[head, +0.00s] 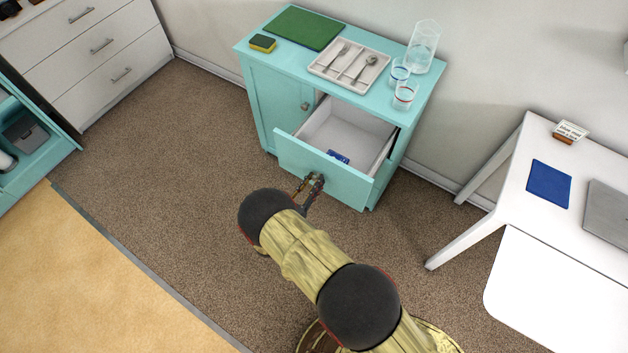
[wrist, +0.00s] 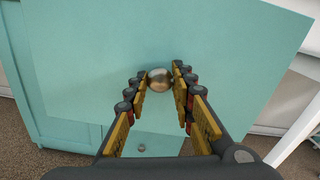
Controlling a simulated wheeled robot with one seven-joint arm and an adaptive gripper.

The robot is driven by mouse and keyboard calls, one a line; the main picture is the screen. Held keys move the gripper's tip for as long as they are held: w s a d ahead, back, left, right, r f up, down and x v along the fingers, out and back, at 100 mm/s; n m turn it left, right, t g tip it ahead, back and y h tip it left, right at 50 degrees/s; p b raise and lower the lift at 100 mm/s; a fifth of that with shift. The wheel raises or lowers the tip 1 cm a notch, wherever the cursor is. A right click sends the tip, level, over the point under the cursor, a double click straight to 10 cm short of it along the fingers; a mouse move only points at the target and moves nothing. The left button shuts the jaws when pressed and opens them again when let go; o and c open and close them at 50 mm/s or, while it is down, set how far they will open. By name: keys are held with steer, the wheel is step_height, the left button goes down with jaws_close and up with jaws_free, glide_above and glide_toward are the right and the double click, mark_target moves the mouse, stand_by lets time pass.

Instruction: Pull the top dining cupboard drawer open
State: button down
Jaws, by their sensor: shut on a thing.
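The turquoise dining cupboard (head: 265,102) stands against the wall in the head view. Its top drawer (head: 325,168) is pulled well out, showing a white inside with a small blue item (head: 338,157) near the front. My gripper (head: 312,182) is at the middle of the drawer front. In the wrist view my gripper (wrist: 160,84) has its two fingers on either side of the round metal knob (wrist: 159,78), shut on it. The drawer front (wrist: 225,50) fills most of that view. A second, lower knob (wrist: 141,147) shows between the fingers.
On the cupboard top are a green board (head: 304,28), a sponge (head: 262,43), a cutlery tray (head: 325,70), two glasses (head: 405,95) and a clear pitcher (head: 422,47). A white desk (head: 505,190) stands at right. Carpet (head: 170,170) at left is clear.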

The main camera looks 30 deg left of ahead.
steer(key=c, duration=1.5)
jaws_free()
steer(key=s, duration=0.7)
steer(key=shift+s+a, duration=0.25)
steer(key=shift+a, duration=0.05)
